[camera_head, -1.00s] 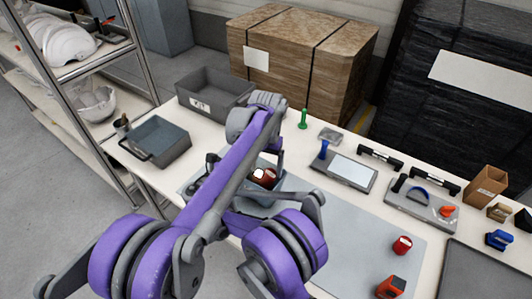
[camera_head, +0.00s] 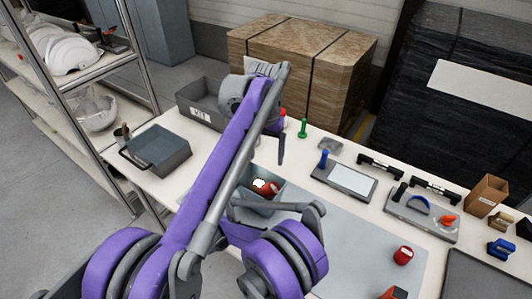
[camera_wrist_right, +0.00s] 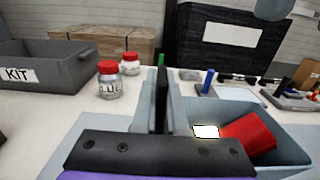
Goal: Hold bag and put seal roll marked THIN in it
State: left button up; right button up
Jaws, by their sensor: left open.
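No bag can be clearly told. A blue-grey open bin (camera_head: 245,207) stands at the middle of the table, partly behind my purple arm. A red roll (camera_head: 270,188) and a white piece lie in it. In the right wrist view the bin (camera_wrist_right: 292,152) holds the tilted red roll (camera_wrist_right: 249,133) and a white card (camera_wrist_right: 206,131). No THIN mark is readable.
A grey KIT bin (camera_wrist_right: 82,62) and red-lidded jars (camera_wrist_right: 110,82) stand on the far side. A blue-grey box (camera_head: 160,150) is at the left table end. A red cylinder (camera_head: 403,254) lies on the grey mat (camera_head: 360,235). Tools fill the right side.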

jog(key=o, duration=0.5)
jog(key=shift+s+a, duration=0.1)
pick_arm(q)
jog(key=shift+s+f+b, duration=0.15)
jog(key=shift+f+b, duration=0.4)
jog(key=shift+f, duration=0.3)
jog(key=shift+s+f+b, duration=0.15)
jog(key=shift+f+b, duration=0.35)
jog(key=shift+f, duration=0.35)
pick_arm(e)
jog(key=shift+v, duration=9.5)
jog(key=shift+r, duration=0.1)
